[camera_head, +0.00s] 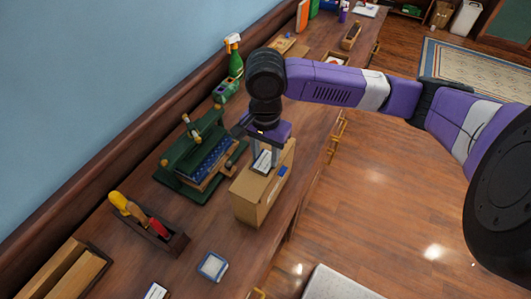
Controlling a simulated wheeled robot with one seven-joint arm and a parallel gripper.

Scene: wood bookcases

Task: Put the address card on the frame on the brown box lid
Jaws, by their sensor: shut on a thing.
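The brown box (249,205) stands on the long wooden counter, its lid facing up. My gripper (265,153) is directly above the lid, pointing down, with its fingers close to it. It is shut on a small white card, the address card (262,161), at the left part of the lid. I cannot tell whether the card touches the lid. The frame on the lid is not clearly distinguishable; the card and fingers cover that area. A small blue piece (283,172) shows at the right side of the box top.
A green press (195,160) stands close left of the box.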

